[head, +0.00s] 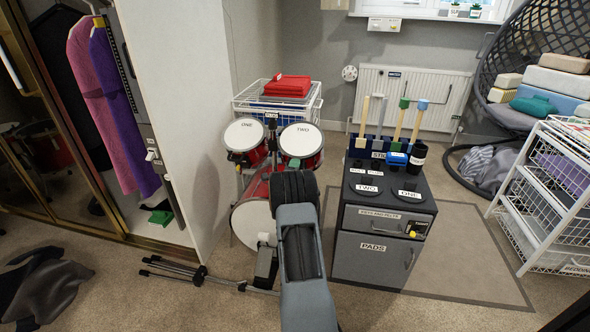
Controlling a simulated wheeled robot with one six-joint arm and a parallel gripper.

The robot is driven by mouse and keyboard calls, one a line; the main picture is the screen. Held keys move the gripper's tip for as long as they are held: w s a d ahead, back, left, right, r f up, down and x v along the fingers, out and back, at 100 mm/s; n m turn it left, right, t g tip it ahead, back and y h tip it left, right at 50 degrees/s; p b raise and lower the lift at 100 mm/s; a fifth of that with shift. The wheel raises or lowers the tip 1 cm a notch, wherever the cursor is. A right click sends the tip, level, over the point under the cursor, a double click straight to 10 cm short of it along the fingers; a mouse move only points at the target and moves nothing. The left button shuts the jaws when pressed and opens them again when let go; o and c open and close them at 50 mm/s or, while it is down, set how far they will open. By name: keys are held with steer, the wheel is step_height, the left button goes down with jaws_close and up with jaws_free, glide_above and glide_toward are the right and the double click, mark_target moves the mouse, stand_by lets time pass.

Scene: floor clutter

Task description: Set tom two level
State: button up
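Tom two (301,141) is a red drum with a white head marked TWO, mounted on the right of the small drum kit in the head view. Its head faces up and towards me; I cannot tell its exact tilt. A small green part (295,163) shows at its front lower edge. Tom one (246,134), marked ONE, sits to its left, with a dark and yellow part (237,157) at its front. The red bass drum (249,222) stands below, partly hidden by my arm. My arm rises in front of the kit; no gripper fingers show.
A grey cabinet (372,257) marked PADS stands right of the kit, with round black pads marked TWO (367,188) and ONE (409,195) on top. Several upright sticks stand behind them. A metal stand (172,270) lies on the carpet at left. A wire rack (545,195) stands at right.

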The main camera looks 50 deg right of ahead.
steer(key=shift+c, duration=0.2)
jaws_close()
stand_by(0.3)
